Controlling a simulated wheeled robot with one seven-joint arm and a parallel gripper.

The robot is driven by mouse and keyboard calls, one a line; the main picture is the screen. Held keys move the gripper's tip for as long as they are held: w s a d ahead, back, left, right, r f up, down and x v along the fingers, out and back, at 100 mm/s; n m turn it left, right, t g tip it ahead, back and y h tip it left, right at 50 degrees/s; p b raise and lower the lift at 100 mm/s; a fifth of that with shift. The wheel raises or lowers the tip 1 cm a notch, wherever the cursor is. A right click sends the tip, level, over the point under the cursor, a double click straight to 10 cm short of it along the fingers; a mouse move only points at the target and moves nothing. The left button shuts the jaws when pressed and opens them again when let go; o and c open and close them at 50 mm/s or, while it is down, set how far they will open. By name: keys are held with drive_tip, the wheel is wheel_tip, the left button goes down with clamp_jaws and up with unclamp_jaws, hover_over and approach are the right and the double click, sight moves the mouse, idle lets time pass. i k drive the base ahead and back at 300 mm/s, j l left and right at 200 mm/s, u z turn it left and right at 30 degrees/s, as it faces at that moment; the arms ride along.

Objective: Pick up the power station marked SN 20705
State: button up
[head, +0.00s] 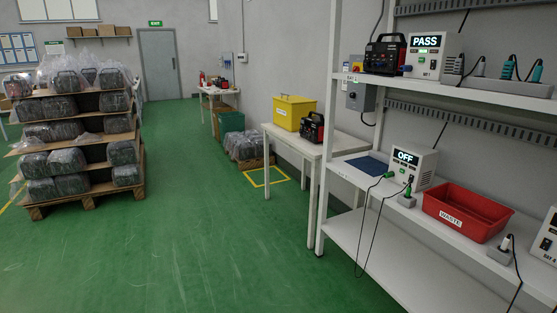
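A black and red power station (385,53) stands upright on the upper shelf at the right, beside a white tester (425,52) that reads PASS. A second power station (312,128) stands on the white table in the middle, to the right of a yellow box. A small dark and red unit (214,82) on the far table may be another power station, but it is too small to tell. No serial number can be read on any of them. My gripper is not in view.
The metal rack (339,160) fills the right side. Its lower shelf holds a tester (412,167) reading OFF, cables and a red waste bin (467,212). The white table (290,142) carries the yellow box (293,113). A loaded pallet (88,200) stands left. Green floor between is clear.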

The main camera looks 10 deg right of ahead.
sight(314, 124)
drive_tip(key=i, duration=3.85)
drive_tip(key=i+z, duration=0.25)
drive_tip(key=i, duration=0.15)
drive_tip(key=i+j+z, duration=0.25)
drive_tip(key=i, duration=0.15)
